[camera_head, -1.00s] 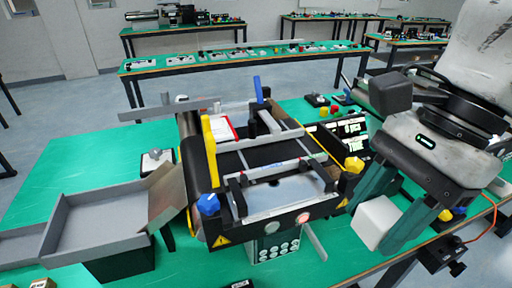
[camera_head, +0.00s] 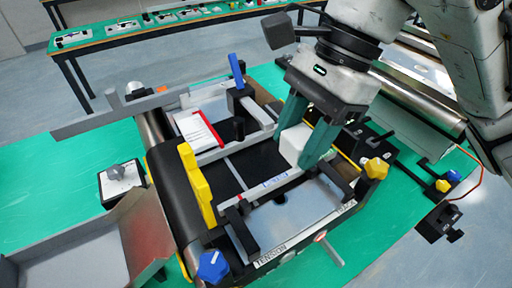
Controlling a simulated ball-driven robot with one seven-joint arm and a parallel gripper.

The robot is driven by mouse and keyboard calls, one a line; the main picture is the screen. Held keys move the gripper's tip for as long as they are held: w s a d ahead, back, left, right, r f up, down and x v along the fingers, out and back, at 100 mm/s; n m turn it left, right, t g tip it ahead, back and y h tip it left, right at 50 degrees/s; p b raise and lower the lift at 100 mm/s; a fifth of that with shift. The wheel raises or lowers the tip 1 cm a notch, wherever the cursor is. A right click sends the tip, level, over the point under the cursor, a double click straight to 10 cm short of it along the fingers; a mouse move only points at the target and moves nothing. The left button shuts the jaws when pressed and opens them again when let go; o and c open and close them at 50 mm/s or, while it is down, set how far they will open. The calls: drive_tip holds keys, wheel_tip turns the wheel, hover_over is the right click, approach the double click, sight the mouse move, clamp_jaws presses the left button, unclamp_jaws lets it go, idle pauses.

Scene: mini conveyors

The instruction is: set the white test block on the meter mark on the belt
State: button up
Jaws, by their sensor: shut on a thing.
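The white test block (camera_head: 295,143) is held between the green fingers of my gripper (camera_head: 306,146), which is shut on it. The block is over the right part of the black belt (camera_head: 258,166) of the mini conveyor, just behind the front crossbar. I cannot tell whether its underside touches the belt. A pale line (camera_head: 236,172) runs across the belt to the left of the block; I cannot tell whether it is the meter mark. The fingers hide the block's right side.
A yellow bracket (camera_head: 196,186) stands on the belt's left side. A grey crossbar (camera_head: 270,184) with black posts stands in front of the block. Blue knob (camera_head: 213,265) and yellow knob (camera_head: 376,168) stick out at the front corners.

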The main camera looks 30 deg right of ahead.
drive_tip(key=w+f, duration=0.2)
drive_tip(key=w, duration=0.2)
hover_over(252, 169)
drive_tip(key=s+d, duration=0.1)
drive_tip(key=d, duration=0.1)
drive_tip(key=f, duration=0.4)
drive_tip(key=shift+a+f, duration=0.2)
drive_tip(key=shift+f, duration=0.05)
drive_tip(key=shift+w+f, duration=0.35)
drive_tip(key=shift+f, duration=0.15)
drive_tip(key=shift+w+f, duration=0.15)
drive_tip(key=shift+f, duration=1.55)
drive_tip(key=shift+f, duration=0.1)
drive_tip(key=o, duration=1.1)
drive_tip(key=shift+c, duration=0.2)
drive_tip(key=v, duration=1.2)
